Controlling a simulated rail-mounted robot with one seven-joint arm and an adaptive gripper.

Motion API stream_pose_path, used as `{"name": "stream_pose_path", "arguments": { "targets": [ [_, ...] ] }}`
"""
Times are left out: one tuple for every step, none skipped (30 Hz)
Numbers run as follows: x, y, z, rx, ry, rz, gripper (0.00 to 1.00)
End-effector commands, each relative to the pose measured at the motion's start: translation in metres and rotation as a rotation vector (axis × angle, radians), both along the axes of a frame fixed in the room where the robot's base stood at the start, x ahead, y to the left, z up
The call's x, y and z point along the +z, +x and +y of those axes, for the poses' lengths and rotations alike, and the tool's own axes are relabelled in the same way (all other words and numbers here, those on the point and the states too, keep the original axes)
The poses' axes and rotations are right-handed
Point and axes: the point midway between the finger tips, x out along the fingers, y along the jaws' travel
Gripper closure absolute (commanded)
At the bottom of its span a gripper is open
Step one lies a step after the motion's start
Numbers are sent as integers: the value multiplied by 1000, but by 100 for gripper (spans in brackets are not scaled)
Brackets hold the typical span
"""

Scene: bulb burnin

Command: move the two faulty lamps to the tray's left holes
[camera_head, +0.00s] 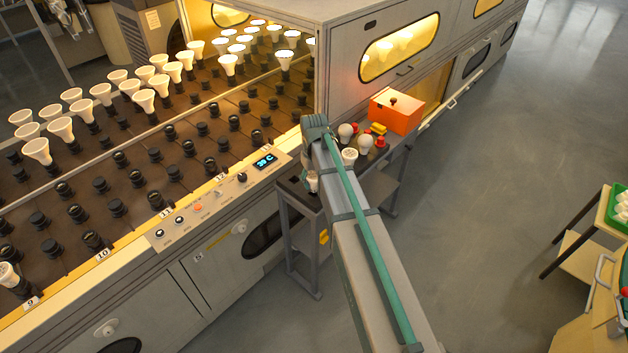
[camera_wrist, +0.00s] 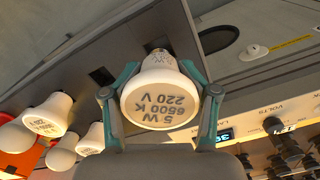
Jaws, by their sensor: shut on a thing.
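My gripper (camera_wrist: 160,100) is shut on a white lamp (camera_wrist: 160,92), its fingers on both sides of the rim. The lamp's face reads 5 W, 6500 K, 220 V. Its base points at the grey tray (camera_wrist: 125,55); I cannot tell whether it is in a hole. An empty square hole shows beside it. In the head view the held lamp (camera_head: 312,182) is partly hidden by my arm, at the left end of the stand. Another white lamp (camera_head: 349,156) stands to its right; two lamps (camera_wrist: 48,112) and (camera_wrist: 92,138) show at left in the wrist view.
The burn-in rack (camera_head: 130,195) with rows of sockets and lit lamps lies left of the stand. Its control panel (camera_head: 215,200) is close to my gripper. Round bulbs (camera_head: 366,142) and an orange box (camera_head: 397,114) are on the stand's far side.

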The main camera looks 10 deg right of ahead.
Motion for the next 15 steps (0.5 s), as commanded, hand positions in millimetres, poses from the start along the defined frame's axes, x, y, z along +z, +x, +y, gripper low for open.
{"name": "stream_pose_path", "arguments": {
  "targets": [
    [-2,0,0,0,0,0,81],
    [-3,0,0,0,0,0,81],
    [-4,0,0,0,0,0,81],
    [-5,0,0,0,0,0,81],
    [-5,0,0,0,0,0,81],
    [-6,0,0,0,0,0,81],
    [-7,0,0,0,0,0,81],
    [-8,0,0,0,0,0,81],
    [-9,0,0,0,0,0,81],
    [-10,0,0,0,0,0,81],
    [-11,0,0,0,0,0,81],
    [-12,0,0,0,0,0,81],
    [-13,0,0,0,0,-1,81],
    [-13,0,0,0,0,-1,81],
    [-15,0,0,0,0,-1,81]
  ]
}}
